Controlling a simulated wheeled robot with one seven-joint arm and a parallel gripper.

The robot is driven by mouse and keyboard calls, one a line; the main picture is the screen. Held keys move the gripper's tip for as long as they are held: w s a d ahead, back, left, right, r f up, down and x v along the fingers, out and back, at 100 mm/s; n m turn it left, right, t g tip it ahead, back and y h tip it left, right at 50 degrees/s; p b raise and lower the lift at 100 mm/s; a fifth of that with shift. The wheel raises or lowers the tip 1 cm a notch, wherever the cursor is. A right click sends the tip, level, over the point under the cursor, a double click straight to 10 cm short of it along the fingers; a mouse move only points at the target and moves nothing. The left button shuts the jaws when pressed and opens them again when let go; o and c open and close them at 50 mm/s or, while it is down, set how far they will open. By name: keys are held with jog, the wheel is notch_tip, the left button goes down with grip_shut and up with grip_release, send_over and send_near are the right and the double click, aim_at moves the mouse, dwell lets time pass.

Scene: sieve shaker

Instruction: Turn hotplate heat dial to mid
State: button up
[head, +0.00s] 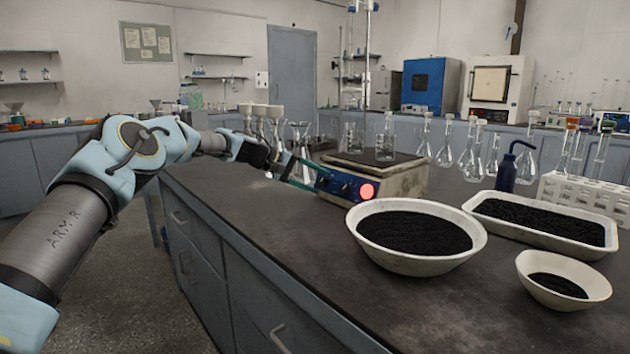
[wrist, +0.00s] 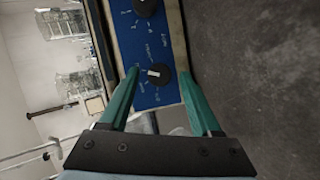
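The hotplate (head: 405,183) stands on the dark bench, its blue control panel (head: 338,183) facing my arm. The panel carries dark dials and a lit red round light (head: 367,190). In the wrist view, a black dial (wrist: 159,78) with a white pointer mark toward the picture's left lies between my fingertips. A second black dial (wrist: 146,7) is at the top edge. Small white lettering surrounds both, too blurred to tell which is heat. My gripper (head: 314,177) is open, its green fingers on either side of the nearer dial. Contact cannot be told.
A tray (head: 480,213), a small bowl (head: 597,285) and a dark blue bottle (head: 506,174) stand farther right. Funnels and flasks stand behind my gripper.

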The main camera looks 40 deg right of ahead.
jog(key=v, duration=1)
jog(key=shift+w+a+r+b, duration=0.15)
jog(key=shift+a+r+b, duration=0.05)
jog(key=shift+a+b, duration=0.2)
